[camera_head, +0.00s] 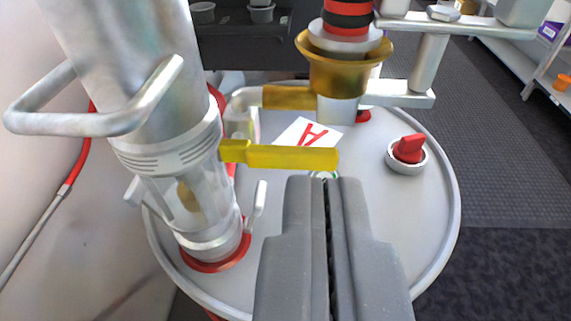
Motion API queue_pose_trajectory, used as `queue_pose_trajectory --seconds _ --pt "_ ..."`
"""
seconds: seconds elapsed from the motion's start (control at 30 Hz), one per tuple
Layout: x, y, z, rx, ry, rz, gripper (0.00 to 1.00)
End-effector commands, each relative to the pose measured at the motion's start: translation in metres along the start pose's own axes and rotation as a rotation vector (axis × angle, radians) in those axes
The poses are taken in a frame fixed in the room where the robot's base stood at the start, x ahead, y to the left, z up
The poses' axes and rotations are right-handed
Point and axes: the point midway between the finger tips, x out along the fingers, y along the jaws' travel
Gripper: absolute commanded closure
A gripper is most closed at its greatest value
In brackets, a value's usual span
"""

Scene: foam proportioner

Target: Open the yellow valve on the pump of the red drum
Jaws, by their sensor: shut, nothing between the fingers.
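The yellow valve handle (280,156) is a flat bar that lies level across the picture, above the drum lid. My gripper (325,182) is shut and empty. Its fingertips are just below the right half of the yellow handle in the picture; I cannot tell whether they touch it.
A brass funnel-shaped fitting (345,68) with red and black rings stands behind the handle. A red-knobbed cap (408,150) is at right on the lid. A bent metal handle (95,120) juts from the cylinder at left. Dark floor (500,170) is free at right, beside shelves (535,50).

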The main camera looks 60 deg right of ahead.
Motion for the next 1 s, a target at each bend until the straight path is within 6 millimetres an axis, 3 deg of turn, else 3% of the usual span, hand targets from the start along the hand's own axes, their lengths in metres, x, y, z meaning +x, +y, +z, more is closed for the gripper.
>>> queue_pose_trajectory --seconds 0.47,0.67,1.0 --pt "0.005 -0.001 0.0 0.002 0.002 0.001 1.0" --pt "0.033 0.001 0.0 0.001 0.0 0.004 1.0" --pt "0.096 0.0 -0.001 0.002 -0.001 0.004 1.0"
